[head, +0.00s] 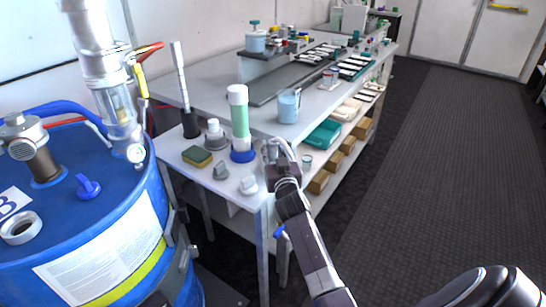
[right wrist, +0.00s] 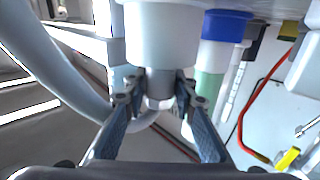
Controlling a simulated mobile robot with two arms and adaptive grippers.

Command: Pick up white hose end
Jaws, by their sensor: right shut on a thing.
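My right gripper (head: 275,158) is at the front corner of the white bench, and its fingers also show in the right wrist view (right wrist: 158,90). They are shut on the narrow grey neck of the white hose end (right wrist: 162,35), one finger on each side. The wider white part of the hose end lies beyond the fingertips. A pale grey hose (right wrist: 50,62) curves along the left of the wrist view and under the neck. In the head view the hose end is small and mostly hidden by the gripper. My left gripper is not in view.
A green and white cylinder (head: 239,118) on a blue base stands just left of the gripper. A sponge (head: 197,156) and grey caps (head: 220,171) are nearby. A blue drum (head: 120,210) fills the left. A light-blue jug (head: 288,108) stands behind. The right floor is clear.

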